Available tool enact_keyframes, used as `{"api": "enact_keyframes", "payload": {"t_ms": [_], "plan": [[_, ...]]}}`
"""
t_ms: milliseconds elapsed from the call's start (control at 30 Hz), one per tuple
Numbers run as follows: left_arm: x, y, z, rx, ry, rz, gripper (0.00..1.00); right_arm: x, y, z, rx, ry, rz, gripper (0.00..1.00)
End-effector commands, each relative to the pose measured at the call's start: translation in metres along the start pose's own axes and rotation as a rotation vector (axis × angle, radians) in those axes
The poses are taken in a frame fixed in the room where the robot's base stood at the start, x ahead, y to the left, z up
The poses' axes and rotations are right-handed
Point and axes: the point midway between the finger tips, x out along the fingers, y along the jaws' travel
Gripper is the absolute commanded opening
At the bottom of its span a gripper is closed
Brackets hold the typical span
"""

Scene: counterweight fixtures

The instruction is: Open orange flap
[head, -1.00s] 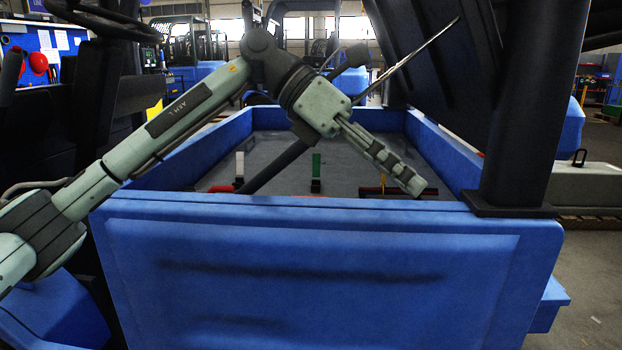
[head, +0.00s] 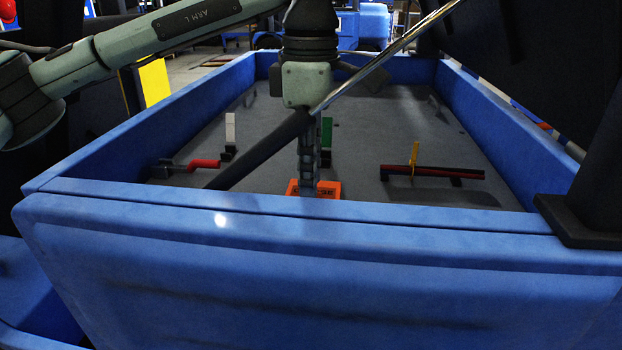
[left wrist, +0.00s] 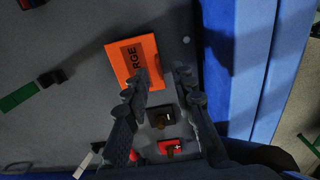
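The orange flap (head: 330,188) lies flat on the grey floor of the blue bin, close behind the near wall, in the head view. In the left wrist view the orange flap (left wrist: 130,52) carries dark lettering ending in "RGE". My left gripper (head: 308,188) points down at it and hides its middle in the head view. In the left wrist view my left gripper (left wrist: 161,76) has its two fingers apart, with nothing seen held. The left finger overlaps the flap's lower right part; the other is to the right of it. I cannot tell whether they touch. My right gripper is out of view.
A black strut (head: 255,150) slants across the bin beside my gripper. A red handle (head: 205,164) lies left, a green block (head: 326,132) stands behind, and a red bar (head: 440,172) lies right. The blue near wall (head: 310,225) is close. A dark raised cover (head: 530,70) stands right.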

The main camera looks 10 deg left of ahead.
Motion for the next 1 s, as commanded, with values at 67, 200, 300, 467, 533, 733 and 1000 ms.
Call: {"api": "enact_keyframes", "payload": {"t_ms": [67,200,300,467,533,733,1000], "plan": [[0.01,0.0,0.0,0.0,0.0,-0.002,0.25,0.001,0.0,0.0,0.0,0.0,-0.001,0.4],[0.019,0.0,0.0,0.0,-0.002,0.0,0.25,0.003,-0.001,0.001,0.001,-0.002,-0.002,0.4],[0.022,0.0,0.001,0.0,-0.002,0.0,0.25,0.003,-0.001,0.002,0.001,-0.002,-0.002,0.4],[0.022,0.0,0.001,0.0,-0.002,0.0,0.25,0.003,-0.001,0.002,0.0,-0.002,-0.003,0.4],[0.022,0.0,0.001,0.0,-0.002,0.0,0.19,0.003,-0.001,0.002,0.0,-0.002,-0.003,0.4],[0.021,0.0,0.001,0.0,-0.002,0.0,0.0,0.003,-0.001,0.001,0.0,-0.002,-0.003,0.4],[0.021,0.0,0.001,0.0,-0.002,0.0,0.0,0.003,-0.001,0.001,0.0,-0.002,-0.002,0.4]]}}
